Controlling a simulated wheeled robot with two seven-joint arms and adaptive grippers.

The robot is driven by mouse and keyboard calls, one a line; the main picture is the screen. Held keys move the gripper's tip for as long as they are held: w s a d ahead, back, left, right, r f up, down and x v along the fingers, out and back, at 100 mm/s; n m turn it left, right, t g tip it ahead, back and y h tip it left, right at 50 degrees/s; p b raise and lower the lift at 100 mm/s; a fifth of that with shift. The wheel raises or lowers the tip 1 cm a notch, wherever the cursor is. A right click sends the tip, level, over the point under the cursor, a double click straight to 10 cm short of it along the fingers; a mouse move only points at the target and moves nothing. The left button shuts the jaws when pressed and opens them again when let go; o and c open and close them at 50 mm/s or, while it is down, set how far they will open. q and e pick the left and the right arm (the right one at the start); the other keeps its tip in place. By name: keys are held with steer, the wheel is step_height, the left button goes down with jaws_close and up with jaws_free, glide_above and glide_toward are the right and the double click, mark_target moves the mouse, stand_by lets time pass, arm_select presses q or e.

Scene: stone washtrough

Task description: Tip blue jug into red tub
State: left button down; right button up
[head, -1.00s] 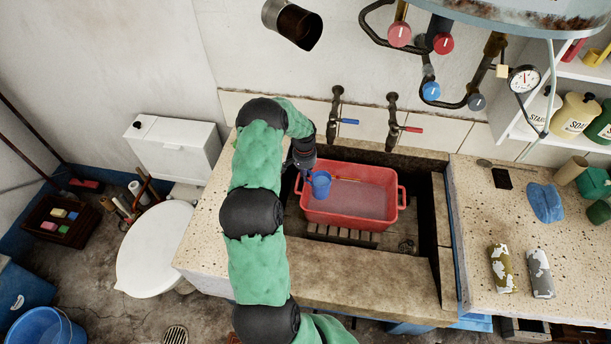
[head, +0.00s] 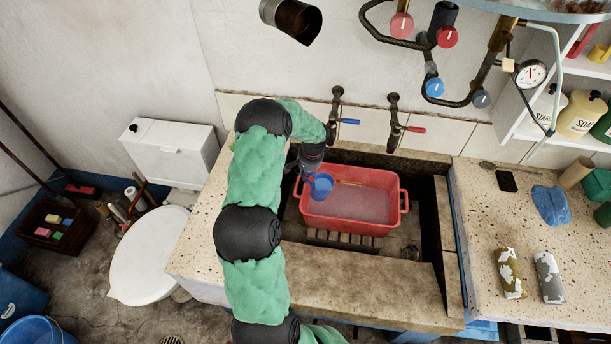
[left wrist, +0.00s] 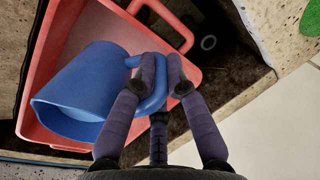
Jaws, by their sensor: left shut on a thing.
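The blue jug (head: 322,185) hangs over the left part of the red tub (head: 346,222) in the head view. My left gripper (head: 308,172) is shut on the jug's handle. In the left wrist view the fingers (left wrist: 160,80) close around the handle of the jug (left wrist: 82,98), which appears tilted with its mouth toward the lower left, above the tub (left wrist: 187,42). The tub stands in the stone trough and holds a greyish liquid-like surface. I cannot see whether anything flows from the jug. My right gripper is not in view.
The trough's stone rim (head: 370,282) surrounds the tub. A blue cloth (head: 551,205) and two mottled cylinders lie on the right counter.

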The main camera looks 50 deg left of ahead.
arm_select(q)
steer(key=shift+r+y+b, duration=0.35)
steer(key=shift+y+b, duration=0.05)
steer(key=shift+b, duration=0.4)
steer(key=shift+r, duration=0.1)
steer(key=shift+w+d+b, duration=0.1)
steer(key=shift+d+b, duration=0.05)
steer(key=shift+b, duration=0.5)
steer(key=shift+d+r+y+b, duration=0.4)
steer(key=shift+y+b, duration=0.5)
steer(key=shift+b, duration=0.9)
steer(key=shift+r+g+b, duration=0.25)
steer(key=shift+g+b, duration=0.05)
steer(key=shift+r, duration=0.1)
steer(key=shift+w+y+b, duration=0.1)
steer(key=shift+y+b, duration=0.2)
steer(key=shift+d, duration=0.1)
